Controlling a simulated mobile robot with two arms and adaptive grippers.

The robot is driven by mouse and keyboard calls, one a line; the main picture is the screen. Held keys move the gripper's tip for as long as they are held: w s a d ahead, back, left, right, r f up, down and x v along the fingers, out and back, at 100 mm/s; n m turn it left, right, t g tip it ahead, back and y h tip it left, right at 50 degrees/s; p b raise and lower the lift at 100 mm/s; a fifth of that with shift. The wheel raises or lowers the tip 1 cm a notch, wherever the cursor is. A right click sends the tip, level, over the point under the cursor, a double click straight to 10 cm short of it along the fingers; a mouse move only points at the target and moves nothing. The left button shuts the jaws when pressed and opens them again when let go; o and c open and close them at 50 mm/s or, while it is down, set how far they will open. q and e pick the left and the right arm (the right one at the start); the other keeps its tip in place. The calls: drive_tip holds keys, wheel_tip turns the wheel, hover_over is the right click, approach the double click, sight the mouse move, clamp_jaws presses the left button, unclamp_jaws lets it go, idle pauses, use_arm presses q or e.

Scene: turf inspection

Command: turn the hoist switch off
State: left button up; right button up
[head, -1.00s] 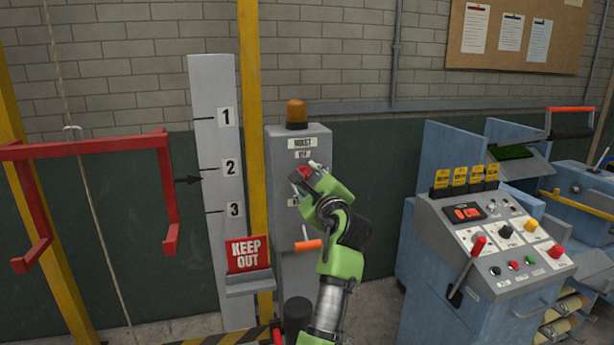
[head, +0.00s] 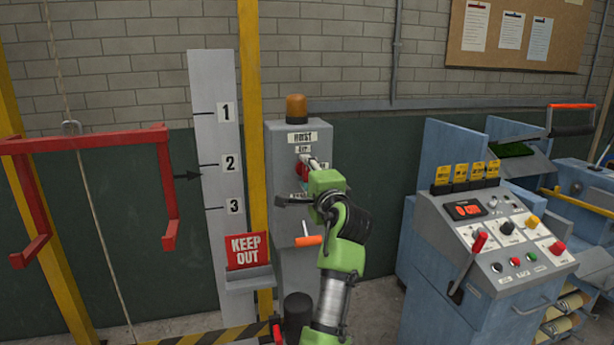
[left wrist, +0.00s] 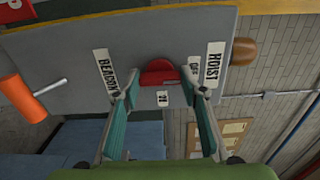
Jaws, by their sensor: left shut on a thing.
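The grey hoist box (head: 285,245) stands against the wall with HOIST and OFF labels near its top. Its red switch knob (head: 301,171) is partly hidden by my left gripper (head: 308,163). In the left wrist view the red knob (left wrist: 158,72) sits between the two fingertips of my left gripper (left wrist: 160,84), which is shut on it. The OFF and HOIST labels lie to the right of the knob there, and a BEACON label to the left. The knob's exact angle is hard to tell. My right gripper is not in view.
An amber beacon (head: 296,109) tops the box, and an orange-handled lever (head: 309,240) sticks out lower down. A KEEP OUT sign (head: 247,251) and yellow post (head: 252,100) stand at left. A blue control console (head: 430,260) stands at right.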

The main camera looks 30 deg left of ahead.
use_arm(q)
drive_tip(key=shift+r, duration=0.15)
idle(0.3)
drive_tip(key=o, duration=1.1)
drive_tip(key=shift+w, duration=0.1)
drive_tip(key=shift+o, duration=0.2)
drive_tip(key=v, duration=0.7)
drive_tip(key=shift+d, duration=0.15)
